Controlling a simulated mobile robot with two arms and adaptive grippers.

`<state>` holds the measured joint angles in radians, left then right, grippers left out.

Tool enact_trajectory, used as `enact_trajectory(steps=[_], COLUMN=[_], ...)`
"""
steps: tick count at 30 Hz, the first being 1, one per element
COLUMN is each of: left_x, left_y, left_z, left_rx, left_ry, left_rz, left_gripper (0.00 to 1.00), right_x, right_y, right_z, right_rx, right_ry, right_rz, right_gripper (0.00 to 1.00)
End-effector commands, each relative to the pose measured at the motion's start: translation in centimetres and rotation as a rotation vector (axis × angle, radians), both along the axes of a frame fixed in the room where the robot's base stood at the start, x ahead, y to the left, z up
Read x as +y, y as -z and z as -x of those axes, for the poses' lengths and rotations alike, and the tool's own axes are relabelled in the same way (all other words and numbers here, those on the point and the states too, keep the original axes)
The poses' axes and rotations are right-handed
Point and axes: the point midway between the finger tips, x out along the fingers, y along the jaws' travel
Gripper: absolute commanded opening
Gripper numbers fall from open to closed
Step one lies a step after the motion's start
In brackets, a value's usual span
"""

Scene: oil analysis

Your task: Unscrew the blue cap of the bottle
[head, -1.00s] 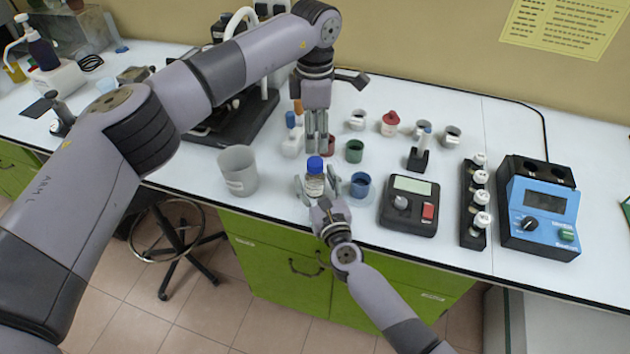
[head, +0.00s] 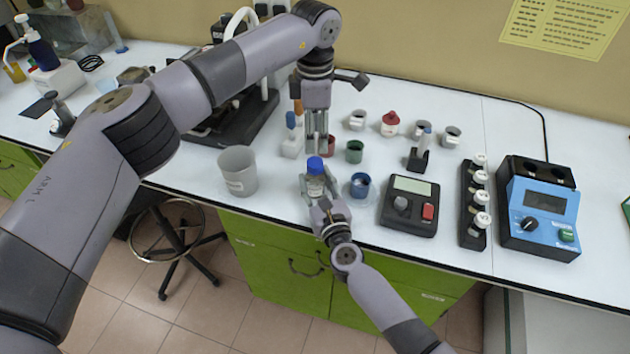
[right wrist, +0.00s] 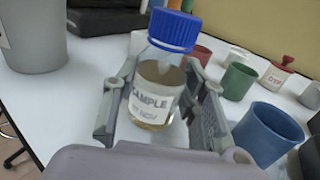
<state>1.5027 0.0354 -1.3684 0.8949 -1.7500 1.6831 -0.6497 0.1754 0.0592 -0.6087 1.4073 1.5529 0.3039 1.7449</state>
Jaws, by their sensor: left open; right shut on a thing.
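The sample bottle (head: 315,185) stands upright near the front edge of the bench, with its blue cap (head: 315,164) on top. It is clear glass with a white label and pale yellow liquid, and it also shows in the right wrist view (right wrist: 157,95). My right gripper (head: 317,191) is shut on the bottle's body from the front, a finger on each side below the cap. My left gripper (head: 317,147) points down, open and empty, just above and behind the blue cap (right wrist: 173,29). It does not show in the right wrist view.
A grey beaker (head: 238,171) stands left of the bottle and a blue cup (head: 360,185) close on its right. Green (head: 354,151) and red (head: 328,146) cups stand behind. A dark meter (head: 408,207) and a vial rack (head: 474,203) lie farther right.

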Motion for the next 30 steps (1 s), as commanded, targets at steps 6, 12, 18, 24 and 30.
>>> enact_trajectory(steps=[6, 12, 18, 24, 30], left_x=[0.00, 0.00, -0.01, -0.02, -0.02], left_y=[0.00, 0.01, 0.01, 0.01, 0.01], left_z=[0.00, 0.00, 0.01, 0.01, 0.01], left_rx=[0.000, 0.000, 0.000, 0.000, 0.000], left_ry=[0.090, 0.416, 0.824, 1.232, 1.614], left_rz=[0.000, 0.000, 0.000, 0.000, 0.001], left_gripper=[0.47, 0.47, 0.47, 0.47, 0.47], right_x=[0.00, 0.00, 0.01, 0.01, 0.01], right_y=[0.03, 0.03, 0.03, 0.03, 0.03], right_z=[0.01, 0.01, 0.01, 0.01, 0.01], right_rx=[0.000, 0.000, 0.000, 0.001, 0.001], right_ry=[0.000, 0.000, 0.000, 0.000, 0.000], right_rz=[0.000, 0.000, 0.000, 0.000, 0.000], right_gripper=[0.00, 0.00, 0.00, 0.00, 0.00])
